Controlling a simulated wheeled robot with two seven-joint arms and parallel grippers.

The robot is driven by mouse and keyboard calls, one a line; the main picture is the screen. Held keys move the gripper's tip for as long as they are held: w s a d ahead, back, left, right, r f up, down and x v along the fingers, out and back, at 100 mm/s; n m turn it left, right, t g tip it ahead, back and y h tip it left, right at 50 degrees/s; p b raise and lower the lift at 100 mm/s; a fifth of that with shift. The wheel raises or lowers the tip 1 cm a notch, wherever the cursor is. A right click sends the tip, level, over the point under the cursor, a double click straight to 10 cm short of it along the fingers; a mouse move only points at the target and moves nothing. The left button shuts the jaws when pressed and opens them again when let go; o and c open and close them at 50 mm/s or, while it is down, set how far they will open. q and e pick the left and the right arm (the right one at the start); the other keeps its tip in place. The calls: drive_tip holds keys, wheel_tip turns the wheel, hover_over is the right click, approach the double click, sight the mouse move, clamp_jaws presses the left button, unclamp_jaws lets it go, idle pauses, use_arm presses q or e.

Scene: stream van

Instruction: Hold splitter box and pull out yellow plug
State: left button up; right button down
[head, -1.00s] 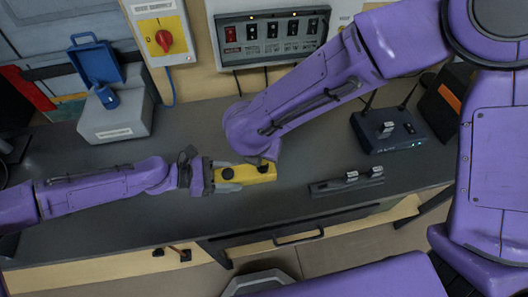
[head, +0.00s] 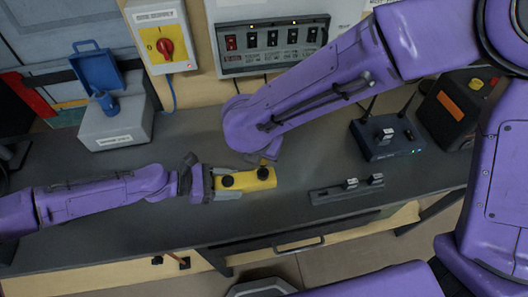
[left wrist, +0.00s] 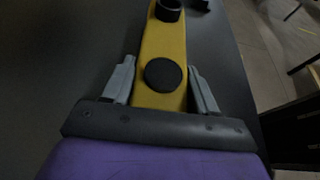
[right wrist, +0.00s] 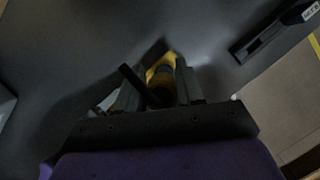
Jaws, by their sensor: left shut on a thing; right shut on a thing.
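The yellow splitter box (head: 246,182) lies on the dark desk with black round sockets on top. My left gripper (head: 228,183) is shut on its left end; in the left wrist view the box (left wrist: 163,42) sits between the fingers. My right gripper (head: 266,160) is just above and behind the box's right end, mostly hidden by my right forearm. In the right wrist view it is shut on the yellow plug (right wrist: 167,82), which is dim and partly covered by the fingers. A black socket shows on the box right below that gripper.
A grey slotted strip (head: 345,190) lies to the right on the desk. A dark router with antennas (head: 388,138) stands behind it. Desk in front of the box is clear.

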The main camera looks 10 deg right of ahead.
use_arm(q)
drive_tip(key=o, duration=1.3)
drive_tip(key=shift+o, duration=0.2)
drive_tip(key=v, duration=1.2)
